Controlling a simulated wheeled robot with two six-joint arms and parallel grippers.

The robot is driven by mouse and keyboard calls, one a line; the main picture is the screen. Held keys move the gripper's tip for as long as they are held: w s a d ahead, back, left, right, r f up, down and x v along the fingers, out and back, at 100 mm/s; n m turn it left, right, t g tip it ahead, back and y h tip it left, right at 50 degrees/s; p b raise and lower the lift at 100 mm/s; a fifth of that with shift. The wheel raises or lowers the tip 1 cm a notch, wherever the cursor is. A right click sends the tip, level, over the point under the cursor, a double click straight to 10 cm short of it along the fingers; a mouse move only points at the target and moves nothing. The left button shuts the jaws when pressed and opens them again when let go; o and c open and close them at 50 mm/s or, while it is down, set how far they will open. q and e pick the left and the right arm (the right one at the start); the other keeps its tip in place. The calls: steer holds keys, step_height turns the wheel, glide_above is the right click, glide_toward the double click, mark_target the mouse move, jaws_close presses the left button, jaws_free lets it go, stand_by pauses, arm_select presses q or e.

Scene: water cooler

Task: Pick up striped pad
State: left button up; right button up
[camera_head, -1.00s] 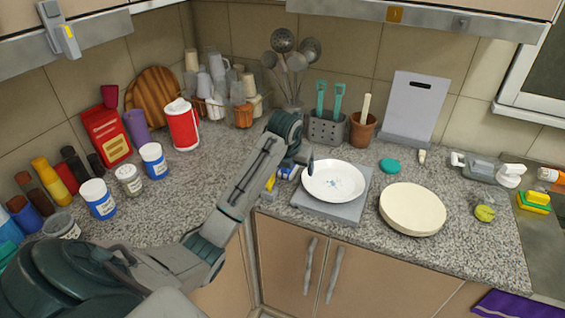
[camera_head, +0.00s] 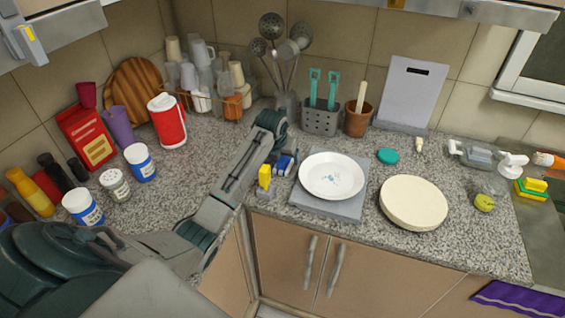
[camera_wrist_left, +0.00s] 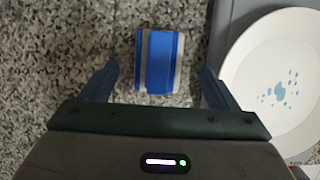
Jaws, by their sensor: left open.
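The striped pad (camera_wrist_left: 161,60) is blue with pale stripes and lies on the speckled counter. In the head view the pad (camera_head: 286,165) shows between my left arm and the white plate, partly covered by the arm's end. My left gripper (camera_wrist_left: 159,72) is open and empty, with one finger to each side of the pad's near part in the wrist view. I cannot tell how high the fingers are above the counter. In the head view the fingers are mostly hidden by the arm. My right gripper is not in view.
A white plate (camera_head: 331,176) on a grey board (camera_head: 327,206) is just right of the pad. A yellow object (camera_head: 264,178) stands near the counter's front edge. A round cream board (camera_head: 413,203) lies further right. Cups, jars and a red canister (camera_head: 167,121) crowd the left.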

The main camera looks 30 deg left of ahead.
mark_target(282, 158)
arm_select(q)
steer(key=p+x, duration=0.1)
steer(key=x, duration=0.2)
steer(key=shift+w+a, duration=0.1)
steer(key=shift+w+f, duration=0.1)
steer(key=shift+f, duration=0.25)
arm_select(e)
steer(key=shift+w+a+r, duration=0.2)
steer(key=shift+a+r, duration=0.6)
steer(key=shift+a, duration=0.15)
arm_select(q)
steer(key=shift+c, duration=0.2)
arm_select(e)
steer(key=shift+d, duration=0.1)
arm_select(q)
steer(key=c, duration=1)
steer(key=shift+c, duration=0.2)
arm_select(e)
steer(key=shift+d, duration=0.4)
arm_select(q)
steer(key=shift+r, duration=0.1)
